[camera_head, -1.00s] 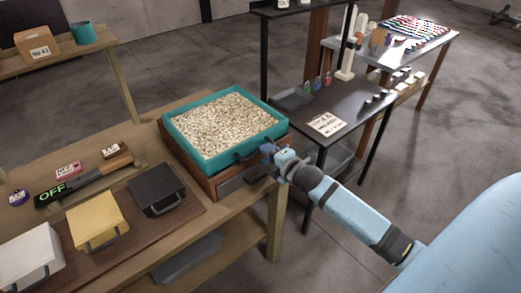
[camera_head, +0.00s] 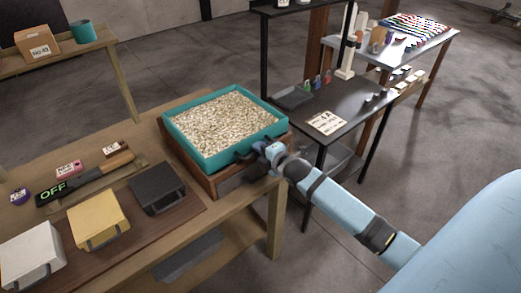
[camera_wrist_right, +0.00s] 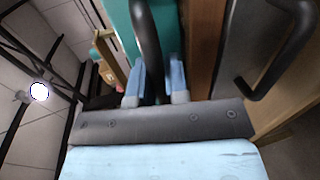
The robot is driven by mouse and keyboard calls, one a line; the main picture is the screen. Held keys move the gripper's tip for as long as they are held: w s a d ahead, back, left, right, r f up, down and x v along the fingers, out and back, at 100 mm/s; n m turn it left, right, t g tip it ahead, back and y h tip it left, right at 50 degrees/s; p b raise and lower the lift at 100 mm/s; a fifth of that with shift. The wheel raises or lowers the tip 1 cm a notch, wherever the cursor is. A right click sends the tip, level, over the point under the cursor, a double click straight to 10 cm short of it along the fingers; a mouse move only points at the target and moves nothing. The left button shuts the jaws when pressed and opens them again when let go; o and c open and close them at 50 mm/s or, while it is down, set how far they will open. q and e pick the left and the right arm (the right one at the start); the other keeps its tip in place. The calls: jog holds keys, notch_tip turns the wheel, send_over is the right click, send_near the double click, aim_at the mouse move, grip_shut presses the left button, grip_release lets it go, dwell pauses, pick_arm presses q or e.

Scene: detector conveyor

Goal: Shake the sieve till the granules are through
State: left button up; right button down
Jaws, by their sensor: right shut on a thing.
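The sieve (camera_head: 211,162) is a teal rectangular frame full of pale beige granules (camera_head: 228,122). It sits level on a wooden box (camera_head: 205,184) at the table's right end. My right gripper (camera_head: 262,150) is at the sieve's front right side. In the right wrist view its two blue fingers (camera_wrist_right: 157,80) are shut on the sieve's dark curved handle (camera_wrist_right: 147,35), one on each side. The granules hide the mesh, and the box's inside is hidden. My left gripper is not in view.
Dark (camera_head: 156,188), yellow (camera_head: 98,218) and white (camera_head: 30,254) handled bins stand on the table's left part. A bar reading OFF (camera_head: 55,193) lies behind them. A black shelf table (camera_head: 345,105) stands close on the right. A drawer handle (camera_wrist_right: 275,70) is near my gripper.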

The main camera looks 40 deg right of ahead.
aim_at(252, 142)
jog(key=x, duration=0.3)
jog(key=r+x, duration=0.1)
jog(key=x, duration=0.1)
jog(key=shift+w, duration=0.5)
jog(key=shift+r, duration=0.1)
jog(key=c, duration=1.2)
grip_release()
jog(key=shift+o, duration=0.4)
jog(key=shift+w, duration=0.15)
jog(key=b+v, duration=0.1)
jog(key=v, duration=1.3)
jog(key=shift+w+a, duration=0.1)
